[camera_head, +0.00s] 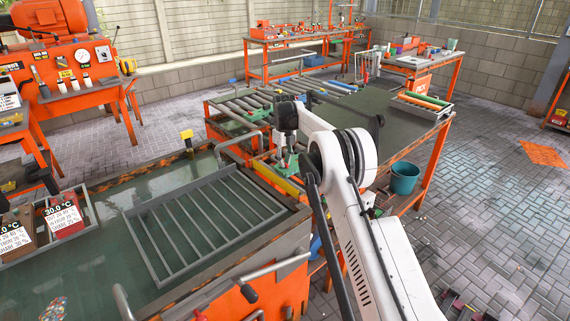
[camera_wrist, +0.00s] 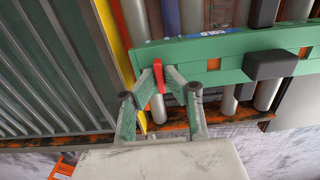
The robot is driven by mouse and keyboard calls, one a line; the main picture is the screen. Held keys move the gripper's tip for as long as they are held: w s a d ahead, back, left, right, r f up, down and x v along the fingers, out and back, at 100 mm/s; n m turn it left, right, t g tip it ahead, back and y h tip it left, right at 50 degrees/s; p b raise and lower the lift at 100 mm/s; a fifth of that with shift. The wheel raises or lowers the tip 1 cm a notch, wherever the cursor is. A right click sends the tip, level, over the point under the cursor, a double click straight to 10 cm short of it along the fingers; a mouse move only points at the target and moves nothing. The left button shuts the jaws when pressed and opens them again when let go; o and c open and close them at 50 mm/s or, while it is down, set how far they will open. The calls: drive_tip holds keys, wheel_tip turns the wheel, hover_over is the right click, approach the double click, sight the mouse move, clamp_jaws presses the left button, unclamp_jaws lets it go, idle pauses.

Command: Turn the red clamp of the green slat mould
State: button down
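The green slat mould (camera_wrist: 228,52) lies across grey rollers in the wrist view, with a blue label on its top. The small red clamp (camera_wrist: 158,76) stands out at its left end, on the near edge. My gripper (camera_wrist: 163,80) has green fingers, spread apart, with the clamp between them. The clamp is close to the left finger; I cannot tell whether they touch. The right finger is apart from it. In the head view, my gripper (camera_head: 287,160) is low over the roller bench, and my arm hides the clamp and most of the mould.
A dark block (camera_wrist: 270,65) stands on the mould's right part. A yellow bar (camera_wrist: 113,42) runs beside its left end. A grey slatted rack (camera_head: 204,219) lies on the wet tank at left. A teal bucket (camera_head: 404,178) stands beside the bench.

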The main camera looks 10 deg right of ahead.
drive_tip(key=n+b, duration=0.1)
drive_tip(key=n, duration=0.2)
drive_tip(key=shift+n, duration=0.9)
drive_tip(key=n+b, duration=0.1)
drive_tip(key=n, duration=0.3)
drive_tip(key=shift+n, duration=0.5)
